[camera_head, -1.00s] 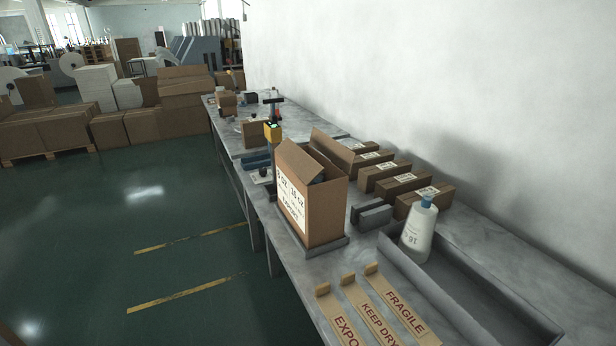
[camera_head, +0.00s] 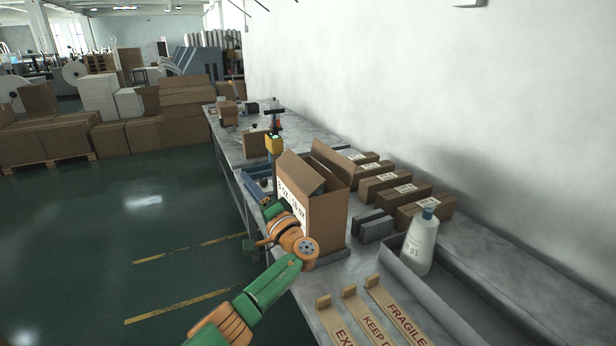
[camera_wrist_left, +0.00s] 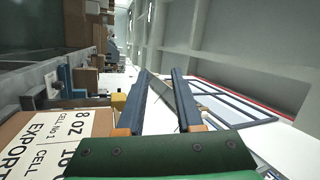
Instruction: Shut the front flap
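The brown carton (camera_head: 326,212) stands on the bench with its top open. One flap (camera_head: 300,172) on the labelled side is raised and leans over the opening; another flap (camera_head: 334,160) at the wall side stands up. I cannot tell for sure which is the front flap. My left gripper (camera_head: 268,204) is beside the labelled side, below the carton's top, its fingers hard to make out in the head view. In the left wrist view its two fingers (camera_wrist_left: 162,74) are apart with nothing between them, and the carton's printed side (camera_wrist_left: 92,128) is at lower left. My right gripper is out of view.
A white bottle (camera_head: 421,241) stands in a grey tray (camera_head: 440,292) right of the carton. Several small boxes (camera_head: 378,185) line the wall side. Labelled strips (camera_head: 363,318) lie at the bench's front. A yellow-headed device (camera_head: 273,143) stands behind the carton.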

